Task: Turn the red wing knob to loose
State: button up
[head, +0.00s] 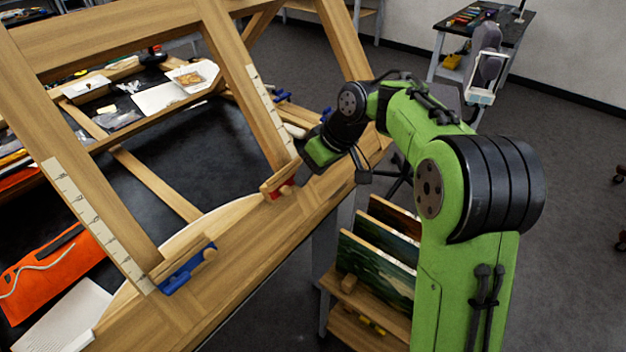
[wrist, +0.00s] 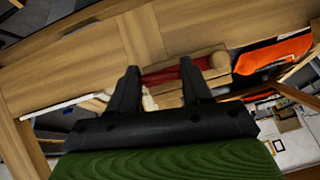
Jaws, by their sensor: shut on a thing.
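The red wing knob (head: 283,190) is on a small wooden clamp block at the lower bar of the big wooden frame, at the foot of the right ruled strip. My gripper (head: 300,176) is at the knob, reaching in from the right. In the wrist view my gripper (wrist: 160,70) has one dark finger at each side of the red wing knob (wrist: 163,76), and is shut on it. The fingers hide the knob's ends, so its exact turn is hard to tell.
A blue knob (head: 187,268) sits on a similar block at the left ruled strip (head: 98,222). Painted panels (head: 375,265) stand in a rack below my arm. An orange pouch (head: 45,270) lies at left.

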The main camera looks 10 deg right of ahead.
jog(key=shift+f+n+t+h+b, duration=0.15)
jog(key=shift+n+t+h+b, duration=0.15)
jog(key=shift+n+b, duration=0.3)
jog(key=shift+b, duration=0.3)
jog(key=o, duration=1.1)
jog(key=shift+c, duration=0.2)
jog(key=shift+r, duration=0.2)
jog(key=p+v, duration=0.7)
jog(key=v, duration=0.8)
jog(key=shift+s+r, duration=0.2)
jog(key=shift+r, duration=0.05)
